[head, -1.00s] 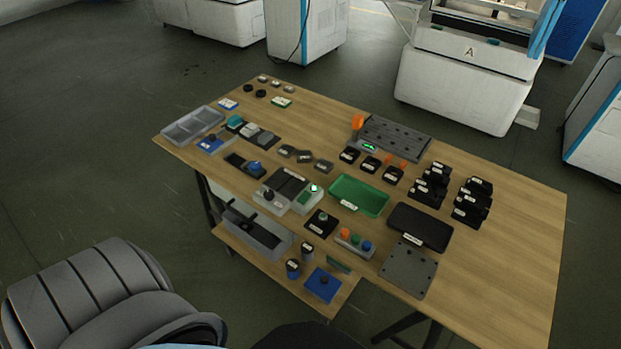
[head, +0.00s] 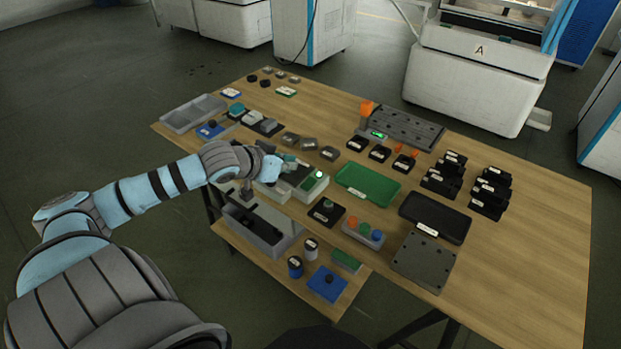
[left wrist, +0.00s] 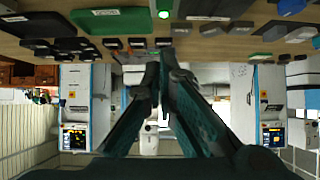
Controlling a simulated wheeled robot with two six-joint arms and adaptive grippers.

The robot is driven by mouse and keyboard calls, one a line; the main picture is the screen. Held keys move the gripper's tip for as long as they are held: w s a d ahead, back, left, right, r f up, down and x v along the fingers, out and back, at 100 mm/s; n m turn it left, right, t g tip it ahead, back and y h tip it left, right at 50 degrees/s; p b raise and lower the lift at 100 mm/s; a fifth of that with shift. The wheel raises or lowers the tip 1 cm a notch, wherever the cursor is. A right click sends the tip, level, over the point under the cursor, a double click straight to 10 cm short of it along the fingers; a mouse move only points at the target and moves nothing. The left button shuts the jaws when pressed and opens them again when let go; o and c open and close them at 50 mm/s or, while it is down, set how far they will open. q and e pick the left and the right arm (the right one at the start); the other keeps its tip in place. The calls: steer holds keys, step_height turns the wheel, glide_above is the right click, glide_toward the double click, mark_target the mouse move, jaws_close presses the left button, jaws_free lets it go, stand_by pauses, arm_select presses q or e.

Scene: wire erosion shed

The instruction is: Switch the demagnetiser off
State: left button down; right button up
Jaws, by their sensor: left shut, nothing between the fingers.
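A grey unit with a dark top plate, which looks like the demagnetiser (head: 311,191), sits near the front edge of the table. A green switch piece and a lit green lamp (head: 319,174) are at its right end. My left gripper (head: 288,160) is over the unit's left and middle part, shut and empty. Its fingers (left wrist: 161,62) meet in the left wrist view. My arm and hand hide much of the unit's left side. My right gripper is out of view.
A green tray (head: 367,185) lies right of the unit. Several grey blocks (head: 309,144) lie behind. The table's right side (head: 520,260) is bare.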

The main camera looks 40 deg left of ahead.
arm_select(q)
steer(key=shift+w+a+f, duration=0.1)
steer(key=shift+a, duration=0.05)
steer(key=b, duration=0.4)
glide_above(310, 184)
step_height(310, 184, down, 6)
steer(key=shift+f, duration=0.15)
step_height(310, 184, down, 3)
steer(key=shift+r, duration=0.2)
steer(key=shift+f+b, duration=0.3)
steer(key=shift+f, duration=0.2)
